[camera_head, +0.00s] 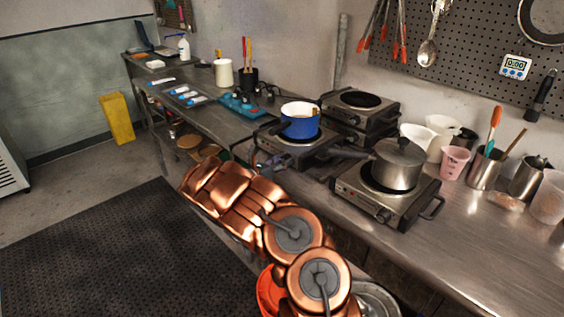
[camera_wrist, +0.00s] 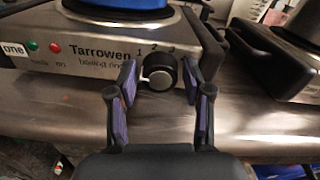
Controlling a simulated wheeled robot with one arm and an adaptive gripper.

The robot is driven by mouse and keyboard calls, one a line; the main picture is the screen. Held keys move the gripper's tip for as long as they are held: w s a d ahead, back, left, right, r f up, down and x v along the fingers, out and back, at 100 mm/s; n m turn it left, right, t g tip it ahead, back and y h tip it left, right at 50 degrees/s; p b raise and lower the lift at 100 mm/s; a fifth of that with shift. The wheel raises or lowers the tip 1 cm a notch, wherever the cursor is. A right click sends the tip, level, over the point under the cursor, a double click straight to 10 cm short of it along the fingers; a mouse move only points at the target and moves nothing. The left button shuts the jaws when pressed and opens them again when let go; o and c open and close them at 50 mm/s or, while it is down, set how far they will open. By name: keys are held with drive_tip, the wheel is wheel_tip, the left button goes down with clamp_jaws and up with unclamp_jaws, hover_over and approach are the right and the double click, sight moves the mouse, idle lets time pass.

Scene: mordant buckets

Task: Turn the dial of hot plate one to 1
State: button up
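Hot plate one (camera_wrist: 105,45) fills the top left of the wrist view, with a "one" label (camera_wrist: 14,48) and the words "Tarrowen boiling ring" on its front. Its dial (camera_wrist: 159,72) is a round black knob with a pale ring, below the printed numbers 1, 2 and 3. I cannot tell where the dial points. My gripper (camera_wrist: 160,74) is open, with one fingertip on each side of the dial; firm contact is not clear. In the head view this hot plate (camera_head: 292,146) carries a blue pot (camera_head: 300,124); its dial is not clear there.
A second hot plate (camera_head: 372,203) with a lidded steel pot (camera_head: 399,166) stands close to the right, its pot handle reaching toward plate one. Another hot plate (camera_head: 360,106) sits behind on a stack. A green and a red lamp (camera_wrist: 56,48) are left of the dial.

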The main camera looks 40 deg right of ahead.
drive_tip(key=c, duration=0.8)
drive_tip(key=shift+f+m+b, duration=0.15)
drive_tip(key=shift+m+b, duration=0.35)
drive_tip(key=shift+b, duration=0.75)
drive_tip(key=shift+f+m+b, duration=0.15)
drive_tip(key=shift+m+b, duration=0.35)
drive_tip(key=shift+b, duration=0.7)
drive_tip(key=m+b, duration=0.1)
drive_tip(key=b, duration=0.2)
drive_tip(key=shift+m, duration=0.4)
drive_tip(key=m+b, duration=0.3)
drive_tip(key=b, duration=0.2)
drive_tip(key=shift+r, duration=0.3)
